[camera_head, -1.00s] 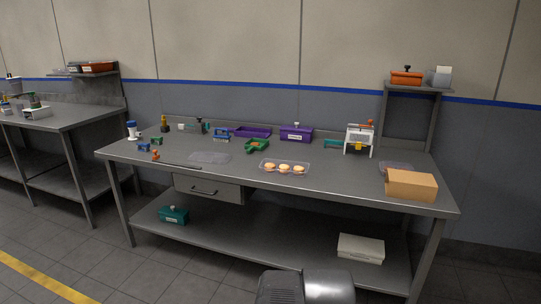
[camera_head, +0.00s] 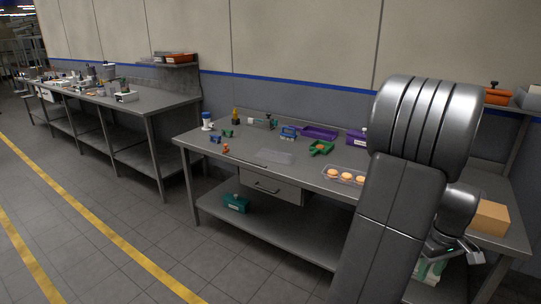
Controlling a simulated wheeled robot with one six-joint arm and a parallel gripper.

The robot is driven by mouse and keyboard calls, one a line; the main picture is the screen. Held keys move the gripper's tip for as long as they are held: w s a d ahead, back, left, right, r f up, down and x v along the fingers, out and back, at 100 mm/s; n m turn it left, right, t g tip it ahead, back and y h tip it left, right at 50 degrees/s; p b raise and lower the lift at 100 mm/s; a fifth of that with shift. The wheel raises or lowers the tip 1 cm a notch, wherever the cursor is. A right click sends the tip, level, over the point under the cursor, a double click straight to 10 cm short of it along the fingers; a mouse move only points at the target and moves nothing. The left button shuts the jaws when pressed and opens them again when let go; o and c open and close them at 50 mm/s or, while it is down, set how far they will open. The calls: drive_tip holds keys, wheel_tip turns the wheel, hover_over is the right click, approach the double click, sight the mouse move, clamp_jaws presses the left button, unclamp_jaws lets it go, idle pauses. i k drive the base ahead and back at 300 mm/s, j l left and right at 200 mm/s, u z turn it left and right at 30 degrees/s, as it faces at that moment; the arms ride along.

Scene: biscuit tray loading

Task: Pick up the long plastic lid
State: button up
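A flat, clear, long plastic piece that looks like the lid (camera_head: 275,157) lies on the metal table, left of the clear biscuit tray (camera_head: 359,182). The tray holds round biscuits, and its right end is behind my arm. My gripper (camera_head: 474,258) is at the lower right, by the table's front edge near the cardboard box, well away from the lid. Its fingers are small and partly turned away, so I cannot tell whether it is open.
The cardboard box (camera_head: 490,218) stands at the table's right end. A green tray (camera_head: 321,148), a purple tray (camera_head: 319,132) and small tools stand behind the lid. A drawer (camera_head: 271,187) is under the front edge. My arm hides much of the table's right side.

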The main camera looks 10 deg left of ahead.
sight(286, 159)
drive_tip(key=i+u, duration=0.3)
drive_tip(key=u, duration=0.15)
drive_tip(key=i+u, duration=0.25)
drive_tip(key=u, duration=0.15)
drive_tip(key=i+l+u, duration=0.1)
drive_tip(key=i+u, duration=0.2)
drive_tip(key=u, duration=0.15)
drive_tip(key=i+l+u, duration=0.3)
drive_tip(key=i+l, duration=1.25)
